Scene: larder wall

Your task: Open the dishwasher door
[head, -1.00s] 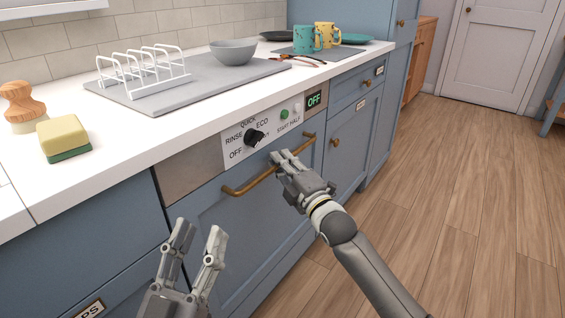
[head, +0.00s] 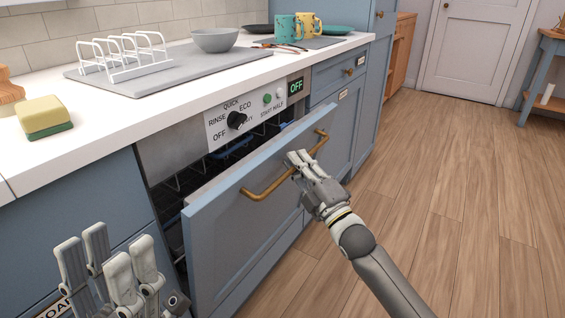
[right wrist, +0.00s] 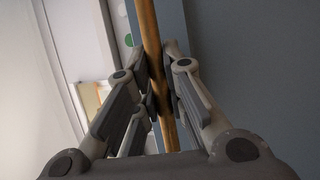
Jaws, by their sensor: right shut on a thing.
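The blue dishwasher door (head: 250,225) is partly open, its top edge tilted out from the counter. A dark gap above it shows part of a rack (head: 190,175) inside. My right gripper (head: 298,163) is shut on the brass handle (head: 262,190) near the handle's right part. In the right wrist view the handle (right wrist: 152,60) runs between the fingers. The control panel (head: 245,112) stays under the counter, with a black knob and an OFF display. My left gripper (head: 110,270) is open and empty at the lower left, in front of the cabinet beside the door.
The white counter (head: 120,115) holds a sponge (head: 43,116), a toast rack (head: 122,55) on a grey mat, a grey bowl (head: 214,40) and mugs (head: 288,30). The wooden floor (head: 450,200) at the right is clear.

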